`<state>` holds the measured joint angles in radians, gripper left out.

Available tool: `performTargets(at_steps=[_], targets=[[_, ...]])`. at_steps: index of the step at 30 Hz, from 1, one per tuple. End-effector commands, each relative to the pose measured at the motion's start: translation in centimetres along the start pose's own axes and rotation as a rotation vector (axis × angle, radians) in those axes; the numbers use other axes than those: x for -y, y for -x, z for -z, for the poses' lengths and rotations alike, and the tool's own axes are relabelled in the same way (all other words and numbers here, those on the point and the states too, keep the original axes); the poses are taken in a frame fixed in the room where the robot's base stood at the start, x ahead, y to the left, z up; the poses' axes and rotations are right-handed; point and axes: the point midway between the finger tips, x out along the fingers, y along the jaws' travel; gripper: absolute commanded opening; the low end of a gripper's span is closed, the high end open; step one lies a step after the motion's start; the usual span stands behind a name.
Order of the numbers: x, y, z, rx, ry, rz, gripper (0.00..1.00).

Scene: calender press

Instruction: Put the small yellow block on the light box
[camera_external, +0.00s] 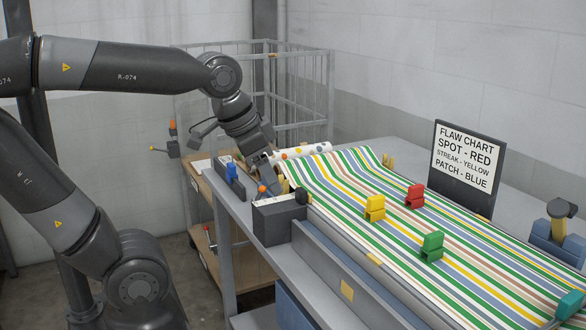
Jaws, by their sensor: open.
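A yellow block (375,208) stands on the striped sheet (330,185), left of a red block (415,196) and behind a green one (432,246). A dark grey box with a pale top (280,222), which looks like the light box, stands at the sheet's left edge. My gripper (279,190) points down close above and behind this box, and is open. A small yellowish piece (285,186) shows right beside its fingertips; I cannot tell if it is between them. The fingertips are small and partly hidden.
A flaw chart sign (466,158) stands at the back right. Tan pieces (388,161) stand at the sheet's far edge. A blue object (231,172) and an orange knob (262,190) are near my gripper. A wire cage (300,90) stands behind.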

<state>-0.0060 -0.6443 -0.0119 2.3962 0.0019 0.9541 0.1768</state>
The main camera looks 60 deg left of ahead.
Motion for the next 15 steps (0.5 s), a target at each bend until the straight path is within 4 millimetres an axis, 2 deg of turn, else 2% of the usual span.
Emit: performTargets(at_steps=[3, 6, 15], targets=[[-0.3, -0.3, -2.1, -0.037, 0.111, 0.0, 0.57], [-0.4, -0.5, -2.9, -0.053, 0.165, -0.001, 0.57], [-0.4, -0.7, -3.2, -0.057, 0.186, -0.002, 0.57]])
